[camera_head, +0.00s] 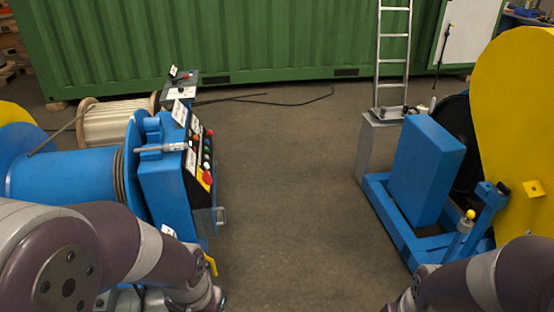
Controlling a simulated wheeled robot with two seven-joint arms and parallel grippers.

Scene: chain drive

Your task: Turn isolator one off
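Nothing readable in view names isolator one. A grey box (182,91) with a white label and a small dark handle (179,75) on top stands behind the blue control cabinet, at upper left. The blue cabinet (164,192) carries a sloping black panel (201,152) with several coloured buttons, a red knob (207,177) and white labels too small to read. My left arm comes in at lower left and my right arm at lower right, both below the machines. The gripper fingers of both arms are outside the picture.
A blue drum (68,175) is left of the cabinet, with a wooden cable reel (112,121) behind. At right stand a blue frame (388,208), a blue box (424,168) and a large yellow guard (515,110). A ladder (393,35) leans by the green container (230,40). The middle floor is clear.

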